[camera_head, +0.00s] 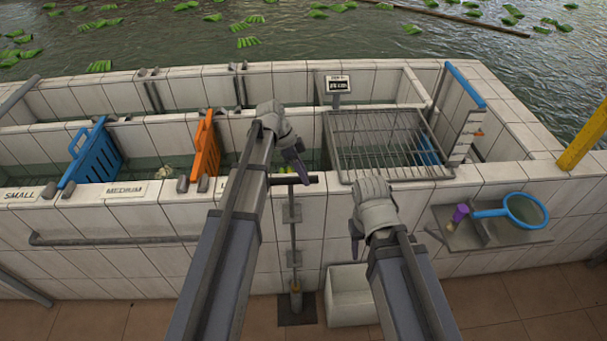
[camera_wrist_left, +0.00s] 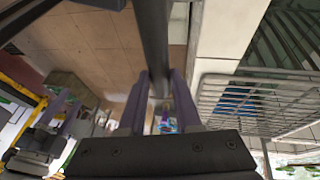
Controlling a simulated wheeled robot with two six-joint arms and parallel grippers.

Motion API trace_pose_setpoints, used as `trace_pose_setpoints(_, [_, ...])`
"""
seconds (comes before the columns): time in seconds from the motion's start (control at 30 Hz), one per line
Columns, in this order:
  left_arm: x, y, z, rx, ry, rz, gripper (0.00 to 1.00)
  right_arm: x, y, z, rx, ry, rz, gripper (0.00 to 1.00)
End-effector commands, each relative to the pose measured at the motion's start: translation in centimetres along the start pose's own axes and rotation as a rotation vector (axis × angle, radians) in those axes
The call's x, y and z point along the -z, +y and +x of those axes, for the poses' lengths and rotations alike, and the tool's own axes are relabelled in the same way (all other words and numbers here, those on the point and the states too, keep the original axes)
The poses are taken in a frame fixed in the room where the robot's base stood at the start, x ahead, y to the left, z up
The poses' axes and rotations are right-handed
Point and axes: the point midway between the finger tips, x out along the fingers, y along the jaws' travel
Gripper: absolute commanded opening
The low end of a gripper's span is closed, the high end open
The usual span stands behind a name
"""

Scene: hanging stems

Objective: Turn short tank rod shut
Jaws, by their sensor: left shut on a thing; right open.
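The rod (camera_head: 293,237) runs upright down the white tiled front wall to a fitting (camera_head: 296,300) at the floor. Its dark crossbar handle (camera_head: 308,180) sits at the rim. My left gripper (camera_head: 300,172) is at this handle, with its purple fingers pointing down. In the left wrist view its fingers (camera_wrist_left: 160,95) are shut on a dark bar (camera_wrist_left: 153,40) of the handle. My left arm hides part of the handle in the head view. My right gripper (camera_head: 356,238) is open and empty, pointing down in front of the wall, right of the rod.
A metal rack (camera_head: 385,140) lies over the tank right of the handle. A white bin (camera_head: 350,297) stands right of the rod's foot. A shelf (camera_head: 500,237) holds a blue-rimmed net (camera_head: 525,209). Blue (camera_head: 90,155) and orange (camera_head: 205,147) dividers stand at left.

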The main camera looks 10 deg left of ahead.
Motion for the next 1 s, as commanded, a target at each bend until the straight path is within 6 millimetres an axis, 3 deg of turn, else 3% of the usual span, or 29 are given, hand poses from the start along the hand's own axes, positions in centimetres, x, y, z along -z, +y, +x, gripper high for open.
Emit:
trace_pose_setpoints(0.13, [-0.1, 0.2, 0.1, -0.003, -0.004, 0.003, 0.0, 0.0, 0.0, 0.0, 0.0, 0.0, 0.0, 0.5])
trace_pose_setpoints(0.17, [-0.1, 0.2, 0.1, -0.003, -0.004, 0.003, 0.36, 0.0, 0.0, 0.0, 0.0, 0.0, 0.0, 0.5])
trace_pose_setpoints(0.4, [-0.1, 0.1, 0.0, -0.002, -0.002, 0.001, 0.62, 0.0, 0.0, 0.0, 0.0, 0.0, 0.0, 0.5])
trace_pose_setpoints(0.77, [0.0, 0.1, -0.3, -0.001, -0.001, 0.0, 0.62, 0.0, 0.0, -0.3, 0.0, 0.0, 0.0, 0.5])
trace_pose_setpoints(1.0, [0.2, 0.1, -2.4, -0.001, -0.001, 0.0, 0.62, -0.1, 0.2, -2.3, 0.001, 0.0, 0.004, 0.5])
